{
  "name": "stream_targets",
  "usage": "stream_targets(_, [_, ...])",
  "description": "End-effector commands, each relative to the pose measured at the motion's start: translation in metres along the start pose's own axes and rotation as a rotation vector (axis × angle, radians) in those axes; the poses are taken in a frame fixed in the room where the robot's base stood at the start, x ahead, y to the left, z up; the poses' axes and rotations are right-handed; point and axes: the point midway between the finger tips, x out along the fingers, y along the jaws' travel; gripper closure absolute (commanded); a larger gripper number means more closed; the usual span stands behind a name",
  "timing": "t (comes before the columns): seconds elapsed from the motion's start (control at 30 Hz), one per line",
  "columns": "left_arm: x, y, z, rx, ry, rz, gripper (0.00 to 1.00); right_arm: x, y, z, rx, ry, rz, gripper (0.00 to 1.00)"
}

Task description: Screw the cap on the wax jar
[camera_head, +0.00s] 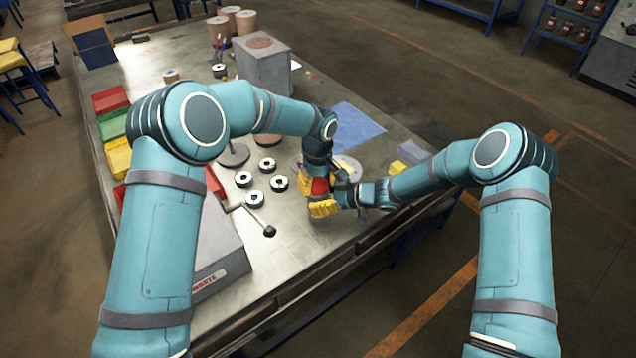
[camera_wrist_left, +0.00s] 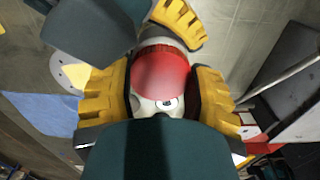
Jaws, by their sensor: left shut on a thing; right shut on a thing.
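The red cap (camera_head: 320,186) is among the yellow gripper fingers near the table's front edge. In the left wrist view the red cap (camera_wrist_left: 162,72) fills the space between my left gripper's two yellow fingers. My left gripper (camera_head: 318,180) comes down from above and is shut on it. My right gripper (camera_head: 325,203) reaches in from the right, shut at the same spot, just below the cap. One of its yellow fingers (camera_wrist_left: 180,22) shows beyond the cap in the wrist view. The wax jar is largely hidden by the fingers; whether cap and jar touch squarely cannot be told.
Several black-and-white discs (camera_head: 253,198) lie left of the grippers. A lever with a black knob (camera_head: 269,231) and a grey box (camera_head: 215,245) are nearby. A blue mat (camera_head: 357,130) lies behind. Red, green and yellow bins (camera_head: 113,128) line the left edge.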

Motion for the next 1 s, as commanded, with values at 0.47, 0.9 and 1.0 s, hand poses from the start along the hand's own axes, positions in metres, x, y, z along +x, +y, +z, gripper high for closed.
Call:
stream_targets(0.47, [0.0, 0.0, -0.001, -0.003, 0.001, 0.001, 0.17, 0.0, 0.0, -0.001, -0.001, 0.002, -0.001, 1.0])
stream_targets(0.9, [-0.041, 0.001, -0.001, -0.004, 0.002, 0.002, 0.17, 0.0, 0.0, -0.001, -0.001, 0.002, 0.0, 1.0])
stream_targets(1.0, [-0.046, 0.0, 0.0, -0.003, 0.002, 0.001, 0.17, 0.0, 0.0, -0.001, -0.001, 0.002, 0.0, 1.0])
